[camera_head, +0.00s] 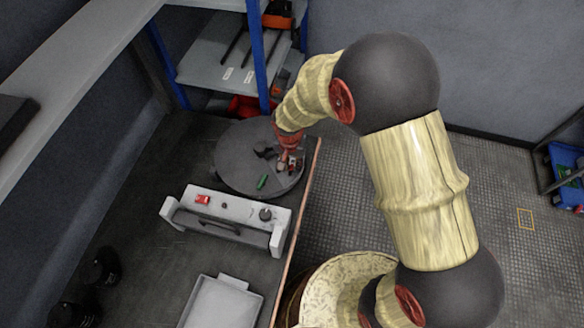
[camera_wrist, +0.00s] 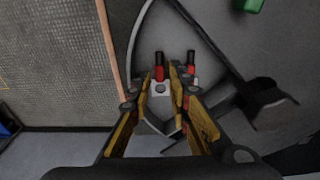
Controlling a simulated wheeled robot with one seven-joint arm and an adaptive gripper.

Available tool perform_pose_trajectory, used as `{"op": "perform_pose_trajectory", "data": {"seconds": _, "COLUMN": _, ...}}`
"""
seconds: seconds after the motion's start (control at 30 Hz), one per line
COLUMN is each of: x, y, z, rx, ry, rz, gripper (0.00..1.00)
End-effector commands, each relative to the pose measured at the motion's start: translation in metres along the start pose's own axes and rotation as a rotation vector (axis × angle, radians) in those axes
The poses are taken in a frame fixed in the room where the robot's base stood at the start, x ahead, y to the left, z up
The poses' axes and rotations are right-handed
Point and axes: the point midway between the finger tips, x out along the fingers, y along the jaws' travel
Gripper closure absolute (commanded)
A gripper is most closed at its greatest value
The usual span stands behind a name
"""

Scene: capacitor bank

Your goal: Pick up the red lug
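In the wrist view, a red lug (camera_wrist: 159,73) with a dark tip and a pale metal piece with a hole (camera_wrist: 160,88) show between my fingertips. A second, similar red piece with a dark tip (camera_wrist: 192,72) lies just right of my right finger. My gripper (camera_wrist: 161,76) is open around the first lug, with a small gap beside its red part; whether the fingers touch the metal piece cannot be told. In the head view, my gripper (camera_head: 290,160) is low at the right side of a round dark disc (camera_head: 232,165), and the lug is too small to make out.
A green piece (camera_head: 262,182) and a dark object (camera_head: 264,150) lie on the disc near my gripper. In front stand a grey panel box with a red switch (camera_head: 235,207) and a pale tray (camera_head: 218,302). A shelf with a blue post (camera_head: 257,60) rises behind. The bench edge is close right.

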Motion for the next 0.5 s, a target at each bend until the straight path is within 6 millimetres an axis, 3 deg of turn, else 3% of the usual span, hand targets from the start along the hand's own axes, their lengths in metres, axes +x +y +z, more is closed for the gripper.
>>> {"op": "perform_pose_trajectory", "data": {"seconds": 0.2, "x": 0.0007, "y": -0.0003, "z": -0.0007, "rx": 0.0, "ry": 0.001, "rz": -0.001, "gripper": 0.81}}
{"op": "perform_pose_trajectory", "data": {"seconds": 0.5, "x": 0.0008, "y": -0.0001, "z": -0.0005, "rx": 0.0, "ry": 0.001, "rz": -0.001, "gripper": 0.98}}
